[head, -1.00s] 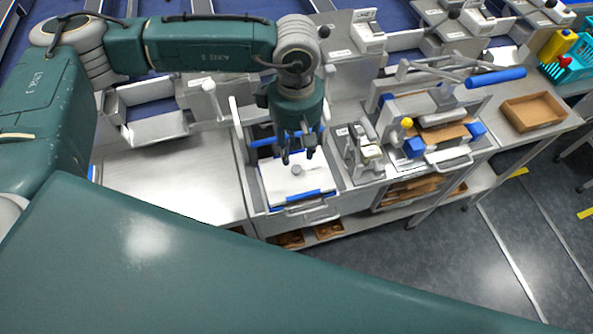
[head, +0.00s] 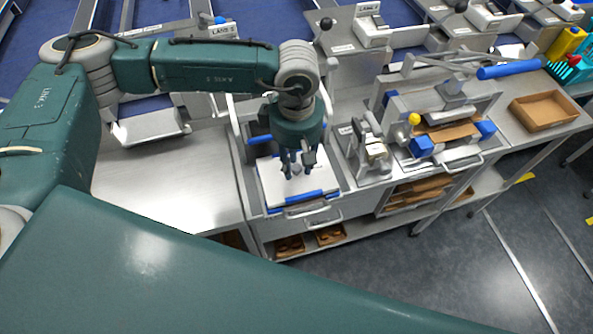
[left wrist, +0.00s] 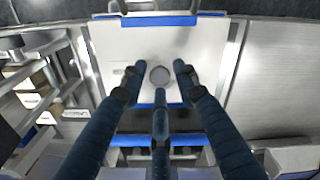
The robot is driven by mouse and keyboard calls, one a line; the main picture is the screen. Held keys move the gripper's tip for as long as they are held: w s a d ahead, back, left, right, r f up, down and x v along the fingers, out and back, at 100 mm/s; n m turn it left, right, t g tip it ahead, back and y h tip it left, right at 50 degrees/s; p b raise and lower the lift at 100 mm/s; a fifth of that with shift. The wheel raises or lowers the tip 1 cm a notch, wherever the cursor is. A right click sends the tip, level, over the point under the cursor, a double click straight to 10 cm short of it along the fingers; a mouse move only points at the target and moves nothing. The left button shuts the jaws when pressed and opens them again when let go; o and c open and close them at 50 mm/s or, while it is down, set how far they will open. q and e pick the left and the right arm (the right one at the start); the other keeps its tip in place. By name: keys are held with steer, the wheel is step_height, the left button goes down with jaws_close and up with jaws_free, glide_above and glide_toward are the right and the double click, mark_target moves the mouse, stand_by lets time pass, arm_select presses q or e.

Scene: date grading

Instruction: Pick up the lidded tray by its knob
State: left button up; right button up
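The lidded tray (head: 270,183) has a white lid with blue edge strips and sits in a metal frame on the bench. In the left wrist view the white lid (left wrist: 195,50) fills the middle, with its round grey knob (left wrist: 160,75) near the centre. My left gripper (head: 298,170) points down over the lid and hides the knob in the head view. Its fingers (left wrist: 158,82) are spread on both sides of the knob and a third finger is below it in the picture. The fingers look open. Contact with the knob cannot be told. My right gripper is not in view.
A press-like device with blue blocks (head: 421,146) and a yellow knob stands right of the tray. A small metal device (head: 372,152) is between them. A brown box (head: 541,110) is at the right. The steel bench (head: 165,185) left of the tray is clear.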

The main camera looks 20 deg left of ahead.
arm_select(q)
jaws_close()
steer(key=shift+r, duration=0.15)
steer(key=shift+r+p, duration=0.55)
steer(key=shift+r, duration=1.35)
